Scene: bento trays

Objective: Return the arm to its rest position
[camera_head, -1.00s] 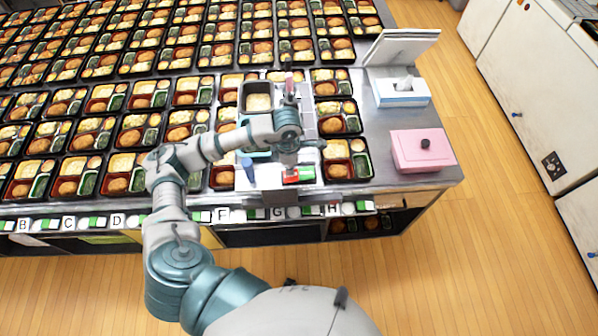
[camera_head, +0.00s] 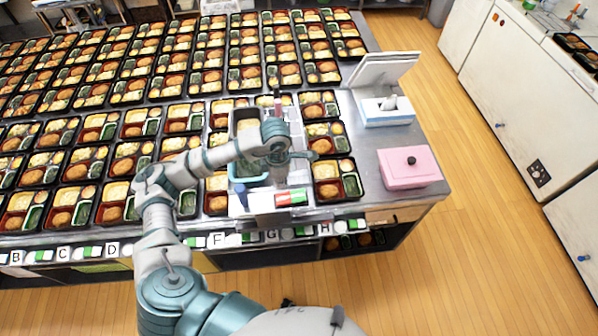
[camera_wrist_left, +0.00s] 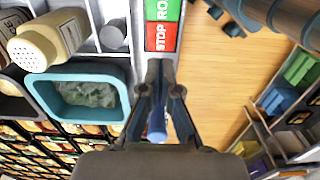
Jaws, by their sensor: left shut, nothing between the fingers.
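My left arm reaches in from the lower left in the camera_head view. Its gripper (camera_head: 279,172) hangs over a grey caddy at the table's front edge, close to a red and green STOP block (camera_head: 291,197). In the wrist view the two fingers (camera_wrist_left: 163,80) point toward that block (camera_wrist_left: 162,36). They are shut and hold nothing. A blue rounded thing (camera_wrist_left: 157,124) shows behind the fingers. The fingertips are partly hidden by the wrist in the camera_head view. My right gripper is not in view.
Many filled bento trays (camera_head: 124,158) cover the table. A teal-rimmed container (camera_wrist_left: 62,77) and a cream shaker bottle (camera_wrist_left: 42,48) sit near the gripper. A pink box (camera_head: 410,167) and tissue box (camera_head: 387,111) stand on the right. Floor (camera_head: 500,200) beyond is clear.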

